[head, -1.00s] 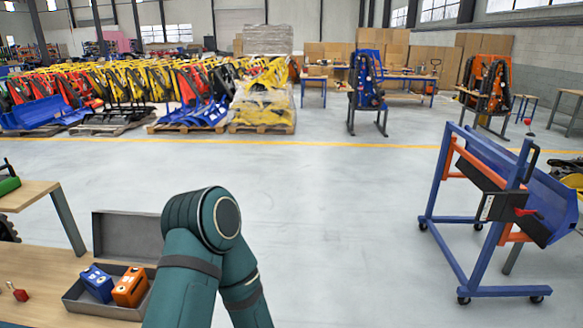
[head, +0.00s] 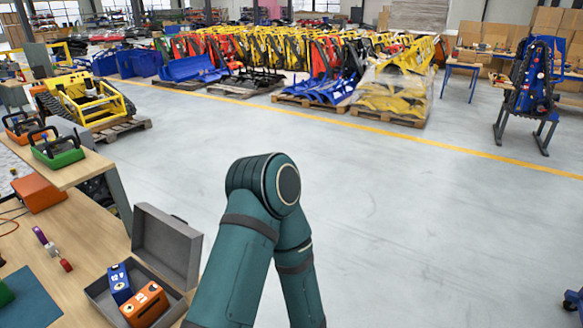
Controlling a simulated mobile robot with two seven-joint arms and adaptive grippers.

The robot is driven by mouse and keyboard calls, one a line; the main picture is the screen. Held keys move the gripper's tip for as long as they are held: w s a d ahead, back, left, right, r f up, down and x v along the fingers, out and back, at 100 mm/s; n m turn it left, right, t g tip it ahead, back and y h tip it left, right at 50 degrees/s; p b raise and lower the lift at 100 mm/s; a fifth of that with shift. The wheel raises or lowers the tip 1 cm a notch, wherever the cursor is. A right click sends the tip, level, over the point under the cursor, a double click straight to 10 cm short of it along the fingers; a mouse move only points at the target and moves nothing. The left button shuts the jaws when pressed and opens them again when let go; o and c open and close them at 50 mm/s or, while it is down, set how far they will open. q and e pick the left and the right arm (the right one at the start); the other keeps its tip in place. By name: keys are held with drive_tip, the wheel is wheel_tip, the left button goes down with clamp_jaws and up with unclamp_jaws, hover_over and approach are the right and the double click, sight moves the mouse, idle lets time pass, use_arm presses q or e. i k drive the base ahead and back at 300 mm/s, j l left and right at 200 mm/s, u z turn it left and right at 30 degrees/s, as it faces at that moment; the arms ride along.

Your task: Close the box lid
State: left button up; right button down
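The grey box (head: 98,291) stands on the wooden table at the lower left of the head view. Its lid (head: 166,245) is open and stands up at the back right side of the box. A blue block-like item (head: 120,283) and an orange one (head: 143,304) lie inside. One of my teal arms rises just right of the box and bends at its elbow, hiding a little of the box's right side. Neither of my grippers shows in this view.
The wooden table (head: 82,243) carries small purple and red items (head: 66,265) and a blue mat (head: 28,300). Green (head: 57,150) and orange carriers stand on a higher table at the left. The floor (head: 400,230) right of my arm is clear.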

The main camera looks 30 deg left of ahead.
sight(165, 242)
drive_tip(key=i+u, duration=0.25)
drive_tip(key=i, duration=0.45)
drive_tip(key=i+l+u, duration=0.25)
drive_tip(key=i, duration=0.45)
drive_tip(key=i+j+u, duration=0.15)
drive_tip(key=i+u, duration=0.15)
drive_tip(key=i, duration=0.35)
drive_tip(key=i+u, duration=0.3)
drive_tip(key=i, duration=0.35)
drive_tip(key=i+z, duration=0.1)
drive_tip(key=z, duration=0.35)
drive_tip(key=i+z, duration=0.1)
drive_tip(key=z, duration=0.8)
drive_tip(key=j+z, duration=0.1)
drive_tip(key=z, duration=7.05)
